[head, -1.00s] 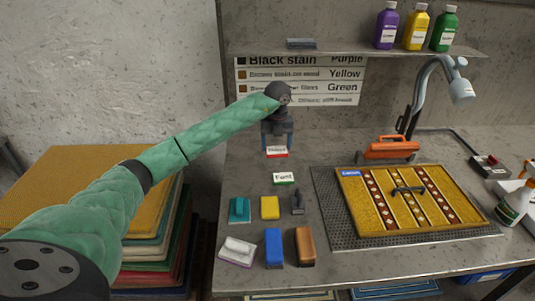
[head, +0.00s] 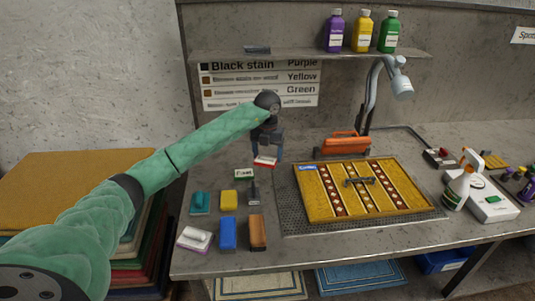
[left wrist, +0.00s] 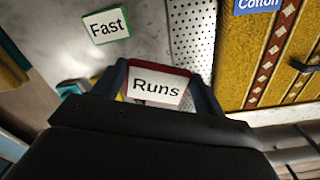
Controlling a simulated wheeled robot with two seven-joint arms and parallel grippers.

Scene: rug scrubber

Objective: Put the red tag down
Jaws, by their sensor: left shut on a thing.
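My left gripper (head: 266,150) is shut on the red tag (head: 264,162), a white card with a red border. In the left wrist view the tag (left wrist: 158,88) reads "Runs" and sits between my left fingertips (left wrist: 160,82). The tag is close over the grey counter, behind and right of the green-edged "Fast" tag (head: 244,174), which also lies in the left wrist view (left wrist: 106,25). I cannot tell whether the red tag touches the counter. My right gripper is not in view.
A yellow patterned rug (head: 370,190) with a "Cotton" label lies on a perforated mat (head: 292,215) to the right. An orange-handled tool (head: 345,143) is behind it. Several brushes and sponges, including a blue one (head: 228,234), stand in front. A spray bottle (head: 459,188) stands right.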

